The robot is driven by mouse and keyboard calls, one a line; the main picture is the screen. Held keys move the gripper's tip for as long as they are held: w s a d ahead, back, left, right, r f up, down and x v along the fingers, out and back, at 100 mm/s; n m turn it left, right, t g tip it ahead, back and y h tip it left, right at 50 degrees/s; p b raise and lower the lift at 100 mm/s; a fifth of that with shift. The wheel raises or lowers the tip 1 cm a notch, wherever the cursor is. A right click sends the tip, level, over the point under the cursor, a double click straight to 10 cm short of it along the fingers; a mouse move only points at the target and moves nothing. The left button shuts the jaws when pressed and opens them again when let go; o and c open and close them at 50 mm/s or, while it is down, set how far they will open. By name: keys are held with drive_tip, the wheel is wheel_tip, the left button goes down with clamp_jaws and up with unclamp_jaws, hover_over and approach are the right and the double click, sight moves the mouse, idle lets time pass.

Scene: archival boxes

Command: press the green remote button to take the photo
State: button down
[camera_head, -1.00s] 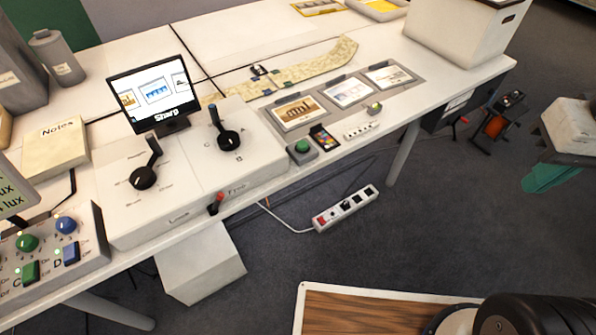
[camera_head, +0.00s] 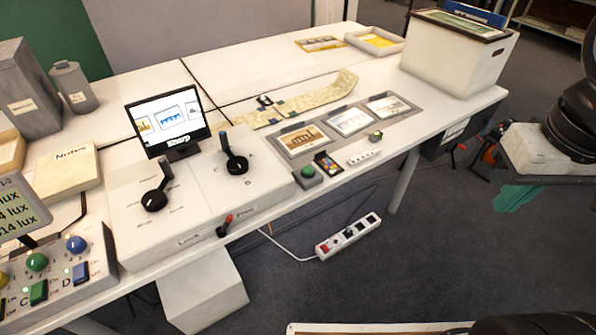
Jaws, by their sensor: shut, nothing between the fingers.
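The green remote button (camera_head: 308,170) is a round green dome on a small grey box near the front edge of the white table. It stands to the right of the white control box and in front of the framed pictures. Nothing covers it. The monitor (camera_head: 167,122) on the table shows small pictures and the word "Sharp". Dark parts of my arm show at the right edge, well to the right of the button. My gripper's fingers are outside the picture.
The white control box (camera_head: 190,205) has two black levers and a red-tipped lever at its front. A colour card (camera_head: 327,163) and a white strip (camera_head: 364,156) lie beside the button. A left panel (camera_head: 60,275) carries other green and blue controls. A power strip (camera_head: 348,236) lies on the floor.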

drive_tip(key=w+a+f+n+t, duration=0.2)
drive_tip(key=w+n, duration=0.1)
drive_tip(key=w, duration=0.6)
drive_tip(key=w+a+f+n+t+h, duration=0.1)
drive_tip(key=w+f+n+t, duration=0.15)
drive_tip(key=w, duration=0.65)
drive_tip(key=w+a+f+n+t, duration=0.1)
drive_tip(key=w+a+n, duration=0.15)
drive_tip(key=w, duration=0.75)
drive_tip(key=n+y, duration=0.8)
drive_tip(key=n, duration=0.2)
hover_over(311, 171)
wheel_tip(311, 171, down, 13)
drive_tip(key=shift+g, duration=0.25)
drive_tip(key=shift+f, duration=4.3)
drive_tip(key=shift+f, duration=0.4)
